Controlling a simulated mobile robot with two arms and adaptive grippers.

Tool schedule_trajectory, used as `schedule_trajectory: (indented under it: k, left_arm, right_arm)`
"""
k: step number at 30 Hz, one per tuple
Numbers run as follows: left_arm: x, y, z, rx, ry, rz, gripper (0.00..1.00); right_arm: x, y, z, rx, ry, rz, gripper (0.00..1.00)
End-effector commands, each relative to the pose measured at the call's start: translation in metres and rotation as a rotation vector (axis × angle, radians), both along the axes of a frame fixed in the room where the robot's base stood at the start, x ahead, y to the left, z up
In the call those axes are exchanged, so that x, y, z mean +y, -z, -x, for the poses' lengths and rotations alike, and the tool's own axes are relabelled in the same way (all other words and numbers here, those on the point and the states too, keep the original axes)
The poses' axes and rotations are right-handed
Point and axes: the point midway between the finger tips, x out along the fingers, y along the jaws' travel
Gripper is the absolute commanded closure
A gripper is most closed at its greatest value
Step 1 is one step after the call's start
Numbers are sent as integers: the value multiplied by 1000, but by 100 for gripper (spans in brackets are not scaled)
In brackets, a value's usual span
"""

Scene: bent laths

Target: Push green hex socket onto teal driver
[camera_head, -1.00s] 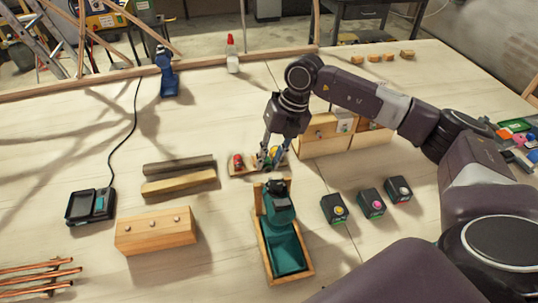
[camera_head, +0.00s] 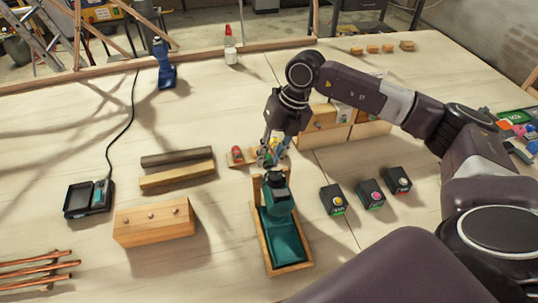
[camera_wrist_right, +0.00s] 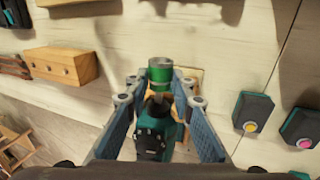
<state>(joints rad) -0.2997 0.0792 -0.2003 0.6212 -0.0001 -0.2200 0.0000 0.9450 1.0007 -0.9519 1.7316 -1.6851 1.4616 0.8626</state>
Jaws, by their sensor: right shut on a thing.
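The teal driver (camera_head: 278,193) stands in a wooden cradle, nose toward the back; its body also shows in the wrist view (camera_wrist_right: 153,138). My right gripper (camera_head: 268,160) is just behind the driver's nose, pointing down. In the right wrist view its two blue-padded fingers (camera_wrist_right: 158,92) close on the green hex socket (camera_wrist_right: 160,72), a green cylinder with a pale top. The socket appears in line with the driver's nose; I cannot tell whether they touch. My left gripper is not in view.
Several dark boxes with coloured buttons (camera_head: 370,193) stand to the right. A wooden block (camera_head: 154,223), laths (camera_head: 177,174) and a charger (camera_head: 88,199) lie left. Wooden boxes (camera_head: 325,140) stand behind right.

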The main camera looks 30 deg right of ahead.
Motion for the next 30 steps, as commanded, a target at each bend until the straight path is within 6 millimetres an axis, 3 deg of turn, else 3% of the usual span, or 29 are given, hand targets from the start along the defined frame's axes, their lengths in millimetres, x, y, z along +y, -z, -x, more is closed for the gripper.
schedule_trajectory:
  k: [30]
  left_arm:
    - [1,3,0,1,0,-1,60]
  right_arm:
    - [2,0,8,0,0,-1,100]
